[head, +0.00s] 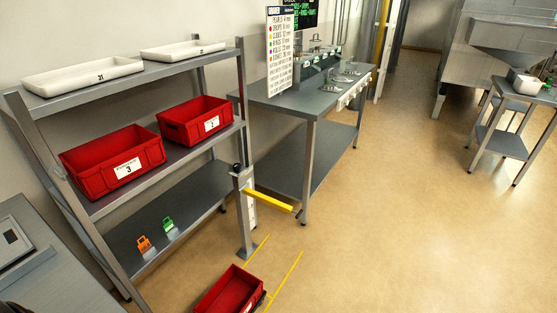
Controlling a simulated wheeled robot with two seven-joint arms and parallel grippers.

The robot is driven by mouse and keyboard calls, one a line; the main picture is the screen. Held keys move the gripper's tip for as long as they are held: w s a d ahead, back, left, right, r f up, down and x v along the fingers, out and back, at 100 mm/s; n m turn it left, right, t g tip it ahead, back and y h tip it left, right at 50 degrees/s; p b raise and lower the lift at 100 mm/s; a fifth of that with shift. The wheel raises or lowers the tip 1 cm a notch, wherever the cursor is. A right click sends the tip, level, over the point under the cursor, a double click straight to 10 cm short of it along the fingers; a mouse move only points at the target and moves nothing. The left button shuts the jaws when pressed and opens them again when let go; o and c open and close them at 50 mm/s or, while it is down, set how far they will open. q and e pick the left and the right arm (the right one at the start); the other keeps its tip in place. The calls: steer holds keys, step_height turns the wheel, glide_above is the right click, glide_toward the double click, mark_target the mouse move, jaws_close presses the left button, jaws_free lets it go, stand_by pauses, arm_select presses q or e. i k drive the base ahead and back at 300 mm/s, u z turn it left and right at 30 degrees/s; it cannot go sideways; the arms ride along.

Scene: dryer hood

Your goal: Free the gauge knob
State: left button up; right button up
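I cannot pick out a gauge knob for certain. A grey post (246,215) stands at the right front of the shelf rack, with a small black knob-like top (237,168) and a yellow bar (268,201) reaching out to the right from it. Whether the black top is the gauge knob, or what holds it, is too small to tell. Neither of my grippers shows in the head view.
A metal rack (188,160) holds white trays, red bins (112,162) and small orange (144,243) and green (168,225) items. A red bin (232,292) sits on the floor near yellow lines. A workbench (290,102) stands behind.

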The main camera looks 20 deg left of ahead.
mark_target(237, 166)
steer(key=z, duration=0.1)
steer(key=i, duration=1.25)
steer(key=u, duration=0.3)
